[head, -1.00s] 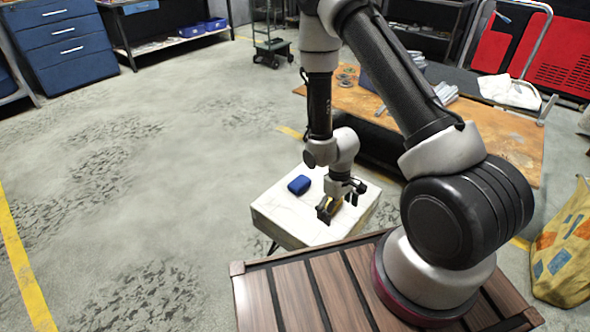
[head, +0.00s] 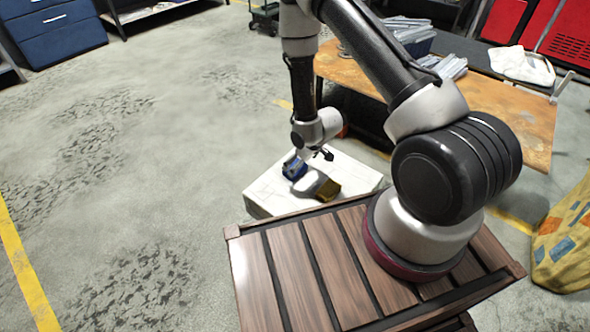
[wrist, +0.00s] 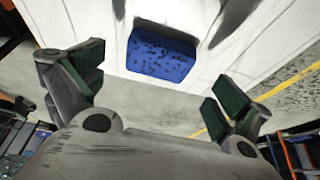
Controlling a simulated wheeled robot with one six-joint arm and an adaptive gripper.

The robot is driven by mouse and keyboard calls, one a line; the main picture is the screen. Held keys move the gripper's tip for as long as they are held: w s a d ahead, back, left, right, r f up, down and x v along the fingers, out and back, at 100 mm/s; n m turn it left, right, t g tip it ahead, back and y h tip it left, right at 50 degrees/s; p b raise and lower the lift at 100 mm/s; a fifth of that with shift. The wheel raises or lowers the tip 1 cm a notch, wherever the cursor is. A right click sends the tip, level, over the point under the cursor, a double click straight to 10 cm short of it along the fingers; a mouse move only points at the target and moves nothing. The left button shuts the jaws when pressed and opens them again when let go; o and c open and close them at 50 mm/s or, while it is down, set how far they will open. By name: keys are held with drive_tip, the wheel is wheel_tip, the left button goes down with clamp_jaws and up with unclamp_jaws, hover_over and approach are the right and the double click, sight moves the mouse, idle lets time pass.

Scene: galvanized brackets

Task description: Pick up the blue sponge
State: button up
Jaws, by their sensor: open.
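The blue sponge (head: 293,172) lies on a white block-like table (head: 262,198) in the head view, partly covered by my gripper. In the wrist view the sponge (wrist: 160,58) is a dark-speckled blue block on the white top. My gripper (wrist: 158,86) is open and empty, with one green-padded finger on each side of the picture. The sponge appears between and beyond the fingertips, apart from both. In the head view my gripper (head: 304,164) is right at the sponge; the exact gap is unclear.
A worn orange-brown table (head: 490,118) with metal parts stands behind to the right. Grey floor (head: 150,150) is open on the left.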

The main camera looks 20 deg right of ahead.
drive_tip(key=x, duration=0.5)
drive_tip(key=shift+w, duration=0.2)
drive_tip(key=c, duration=0.9)
